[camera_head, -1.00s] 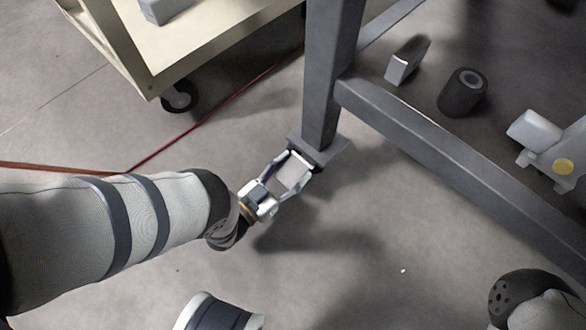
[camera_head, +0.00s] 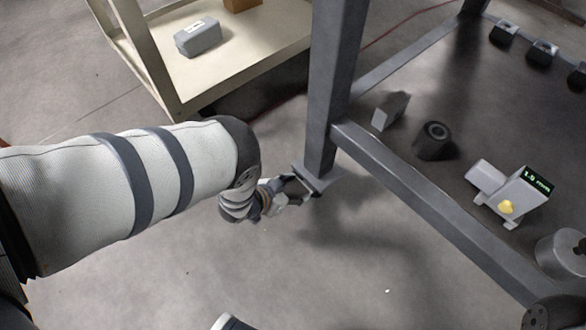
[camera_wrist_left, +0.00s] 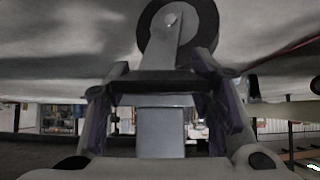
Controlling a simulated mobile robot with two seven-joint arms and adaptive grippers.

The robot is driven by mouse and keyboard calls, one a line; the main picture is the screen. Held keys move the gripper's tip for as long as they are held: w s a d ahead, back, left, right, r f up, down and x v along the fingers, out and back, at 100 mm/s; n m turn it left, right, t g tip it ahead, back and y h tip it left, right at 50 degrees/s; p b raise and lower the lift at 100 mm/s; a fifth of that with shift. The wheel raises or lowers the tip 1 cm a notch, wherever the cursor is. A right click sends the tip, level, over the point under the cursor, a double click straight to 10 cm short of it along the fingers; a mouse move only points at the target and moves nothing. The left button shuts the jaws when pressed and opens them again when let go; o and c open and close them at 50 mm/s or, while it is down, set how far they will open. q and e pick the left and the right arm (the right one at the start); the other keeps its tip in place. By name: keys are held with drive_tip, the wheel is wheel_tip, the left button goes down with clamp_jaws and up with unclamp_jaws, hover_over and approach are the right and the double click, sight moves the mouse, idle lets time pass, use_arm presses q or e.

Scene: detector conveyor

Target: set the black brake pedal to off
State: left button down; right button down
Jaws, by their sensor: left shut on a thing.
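The left wrist view looks upside down, with the floor at the top. There a caster wheel (camera_wrist_left: 205,22) hangs on a grey bracket. A dark bar, seemingly the black brake pedal (camera_wrist_left: 160,84), lies across between the two fingers of my left gripper (camera_wrist_left: 163,78), which is shut on it. Its on or off position cannot be read. My right gripper is not in view.
A cream cart (camera_head: 165,85) with a grey box (camera_head: 198,38) stands at the upper left.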

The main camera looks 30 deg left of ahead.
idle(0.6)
use_arm(q)
drive_tip(key=c, duration=0.7)
unclamp_jaws()
drive_tip(key=v, duration=1.2)
drive_tip(key=shift+w+r, duration=0.1)
drive_tip(key=shift+r, duration=0.1)
